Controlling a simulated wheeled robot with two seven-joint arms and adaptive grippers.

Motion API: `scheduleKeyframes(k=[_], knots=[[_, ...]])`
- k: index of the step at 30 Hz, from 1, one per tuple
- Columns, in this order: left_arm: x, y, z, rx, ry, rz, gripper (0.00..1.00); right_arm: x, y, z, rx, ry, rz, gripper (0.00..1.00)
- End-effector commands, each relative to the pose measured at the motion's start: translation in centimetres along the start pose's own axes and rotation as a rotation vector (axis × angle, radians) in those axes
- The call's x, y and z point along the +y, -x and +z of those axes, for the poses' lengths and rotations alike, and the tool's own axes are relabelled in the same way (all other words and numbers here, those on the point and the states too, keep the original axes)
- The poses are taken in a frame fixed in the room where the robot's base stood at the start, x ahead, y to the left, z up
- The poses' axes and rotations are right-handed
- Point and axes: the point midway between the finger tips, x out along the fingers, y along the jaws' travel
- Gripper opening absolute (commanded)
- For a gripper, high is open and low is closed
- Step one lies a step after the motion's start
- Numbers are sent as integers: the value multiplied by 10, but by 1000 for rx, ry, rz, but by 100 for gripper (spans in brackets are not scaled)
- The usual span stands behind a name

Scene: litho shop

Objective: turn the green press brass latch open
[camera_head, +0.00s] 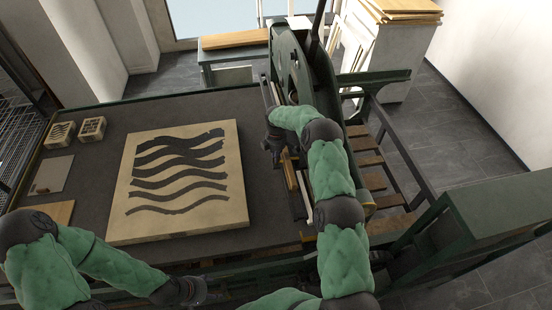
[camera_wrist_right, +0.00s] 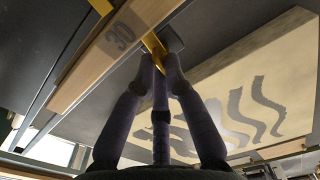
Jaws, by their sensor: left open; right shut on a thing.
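The green press (camera_head: 284,62) stands at the top centre of the head view, beside the dark press bed. My right gripper (camera_head: 272,150) is at the press, over the bed's right side; my arm partly hides that area. In the right wrist view my right gripper (camera_wrist_right: 160,68) has its fingers closed on a yellow brass latch (camera_wrist_right: 150,42). The latch lies by a wooden bar marked "30" (camera_wrist_right: 122,38), and a small dark block sits at its end. My left gripper (camera_head: 205,291) is open and empty at the bed's front edge, away from the latch.
A pale stone with dark wavy bands (camera_head: 180,222) lies on the press bed (camera_head: 262,205). A green frame (camera_head: 500,205) stands at the right.

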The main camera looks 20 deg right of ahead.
Motion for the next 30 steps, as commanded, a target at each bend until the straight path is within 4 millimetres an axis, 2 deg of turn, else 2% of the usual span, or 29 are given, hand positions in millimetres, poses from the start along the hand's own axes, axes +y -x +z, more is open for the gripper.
scheduleKeyframes(k=[3,12,30], knots=[[-6,-16,0,0,0,0,60,0,-4,0,1,-95,1,0],[-15,-42,-2,0,0,0,60,0,-4,1,1,-379,2,0],[-26,-74,-3,0,0,0,60,-2,-2,3,0,-949,0,0]])
